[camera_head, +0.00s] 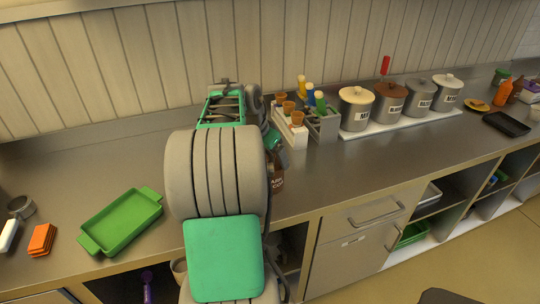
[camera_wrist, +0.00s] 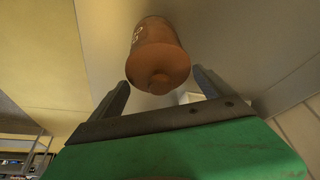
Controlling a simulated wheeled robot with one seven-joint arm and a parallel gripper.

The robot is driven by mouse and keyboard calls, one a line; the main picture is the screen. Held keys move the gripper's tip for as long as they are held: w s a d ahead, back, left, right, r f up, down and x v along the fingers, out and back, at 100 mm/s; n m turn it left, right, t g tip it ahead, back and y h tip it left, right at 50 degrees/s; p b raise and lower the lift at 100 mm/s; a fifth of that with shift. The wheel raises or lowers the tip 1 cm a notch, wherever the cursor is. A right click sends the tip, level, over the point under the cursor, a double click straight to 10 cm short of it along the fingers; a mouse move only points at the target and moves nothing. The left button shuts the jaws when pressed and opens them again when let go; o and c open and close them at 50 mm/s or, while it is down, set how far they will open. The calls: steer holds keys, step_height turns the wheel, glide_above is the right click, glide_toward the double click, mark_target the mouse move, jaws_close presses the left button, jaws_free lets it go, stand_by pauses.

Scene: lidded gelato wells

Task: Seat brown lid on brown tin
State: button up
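A brown cylinder (camera_wrist: 157,45) with white lettering and a round knob appears beyond and between the fingertips, seemingly not gripped. In the head view my arm hides most of the gripper and partly covers a brown labelled container (camera_head: 277,182) standing on the counter.
A red handle (camera_head: 385,65) rises behind. A rack (camera_head: 322,126) holds bottles left of the tins. A green tray (camera_head: 122,222) lies left. Counter before the tins is clear.

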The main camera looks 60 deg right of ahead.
steer(key=shift+o, duration=0.7)
steer(key=p+v, duration=0.4)
steer(key=v, duration=0.4)
steer(key=shift+p, duration=0.3)
steer(key=shift+w, duration=0.1)
steer(key=w+a+n+t, duration=0.1)
steer(key=w+a+n, duration=0.3)
steer(key=a, duration=0.4)
steer(key=w+a+r+n+t+y, duration=0.1)
steer(key=w+a+n+t, duration=0.15)
steer(key=w+a, duration=0.4)
steer(key=w+a+n, duration=0.3)
steer(key=a+n, duration=0.2)
steer(key=a, duration=0.4)
steer(key=s+a+f+n+t+y, duration=0.1)
steer(key=a+n, duration=0.4)
steer(key=a, duration=0.6)
steer(key=s+a+f+n+t+y, duration=0.1)
steer(key=s+a+f+n+y, duration=0.1)
steer(key=a, duration=0.9)
steer(key=s+n, duration=0.1)
steer(key=n, duration=0.1)
steer(key=shift+a+n, duration=0.2)
steer(key=shift+n, duration=0.15)
